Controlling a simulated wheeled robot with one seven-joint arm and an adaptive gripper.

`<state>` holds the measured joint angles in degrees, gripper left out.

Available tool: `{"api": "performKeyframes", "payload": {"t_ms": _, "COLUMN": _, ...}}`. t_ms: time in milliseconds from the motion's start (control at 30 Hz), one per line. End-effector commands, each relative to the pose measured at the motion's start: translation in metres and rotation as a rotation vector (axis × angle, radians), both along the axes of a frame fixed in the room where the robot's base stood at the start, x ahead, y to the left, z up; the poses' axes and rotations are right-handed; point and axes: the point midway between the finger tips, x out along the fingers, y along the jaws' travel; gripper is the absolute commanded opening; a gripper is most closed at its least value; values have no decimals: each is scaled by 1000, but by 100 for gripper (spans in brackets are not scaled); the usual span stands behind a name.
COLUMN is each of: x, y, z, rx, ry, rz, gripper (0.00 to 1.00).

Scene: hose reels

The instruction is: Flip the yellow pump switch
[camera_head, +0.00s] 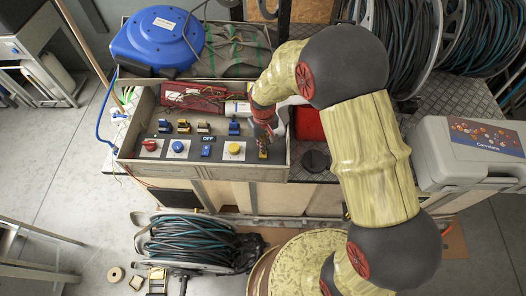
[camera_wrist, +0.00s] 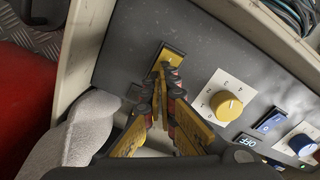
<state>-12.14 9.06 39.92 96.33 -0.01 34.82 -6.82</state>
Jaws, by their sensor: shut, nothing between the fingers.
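The yellow pump switch (camera_wrist: 173,55) is a yellow rocker in a black frame at the end of the grey control panel (camera_wrist: 130,45). In the head view the switch (camera_head: 263,154) shows at the panel's right end, just below my gripper (camera_head: 264,143). In the wrist view my gripper (camera_wrist: 163,70) is shut and empty, with its fingertips at the lower edge of the switch. I cannot tell whether they touch it. The fingertips hide part of the rocker's lower edge.
A yellow knob (camera_wrist: 226,106) sits beside the switch, with a blue rocker (camera_wrist: 270,120) beyond it. A raised pale wall (camera_wrist: 78,60) edges the panel. A red box (camera_head: 308,123) stands to the right, and a blue hose reel (camera_head: 157,38) at the back left.

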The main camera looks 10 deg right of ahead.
Motion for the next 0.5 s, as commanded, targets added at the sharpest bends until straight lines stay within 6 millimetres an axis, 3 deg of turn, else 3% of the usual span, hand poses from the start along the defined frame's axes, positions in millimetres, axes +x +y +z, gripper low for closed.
{"api": "performKeyframes", "payload": {"t_ms": 500, "x": 1, "y": 0, "z": 41, "rx": 1, "ry": -3, "rz": 0, "gripper": 0}}
